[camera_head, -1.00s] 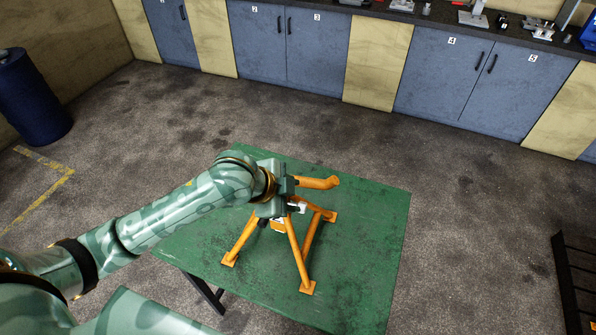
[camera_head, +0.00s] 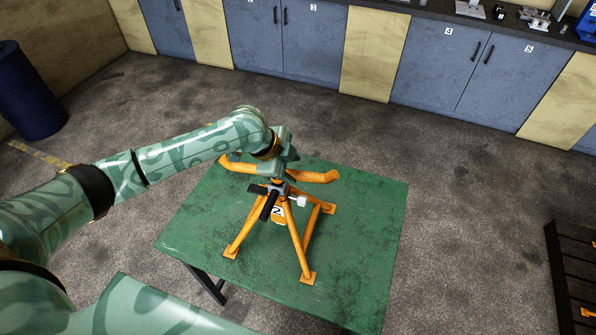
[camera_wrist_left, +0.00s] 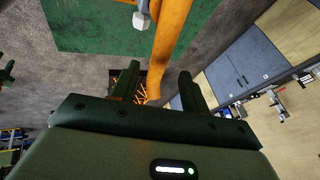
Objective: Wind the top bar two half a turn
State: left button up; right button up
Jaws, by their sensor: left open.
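An orange stand (camera_head: 296,243) with splayed legs and a label reading 2 stands on a green table. Its orange top bar (camera_head: 320,177) lies across the top, with one end on each side of my gripper. My left gripper (camera_head: 287,172) is over the middle of the bar and hides that part. In the left wrist view the gripper (camera_wrist_left: 157,92) is open, and an orange bar (camera_wrist_left: 172,35) runs through the gap between its fingers. I cannot tell how deep it sits there. A black handle and a light fitting show below the bar. My right gripper is not in view.
The green table (camera_head: 365,240) has bare room around the stand. Blue cupboards (camera_head: 440,70) under a dark worktop line the back. A blue drum (camera_head: 30,95) stands at the left, and a dark slatted rack (camera_head: 575,275) at the right.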

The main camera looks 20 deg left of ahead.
aim_at(299, 173)
pick_arm(q)
jog(key=x, duration=0.4)
jog(key=shift+d+f, duration=0.1)
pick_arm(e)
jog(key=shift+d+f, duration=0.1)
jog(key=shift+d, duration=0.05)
pick_arm(q)
grip_shut()
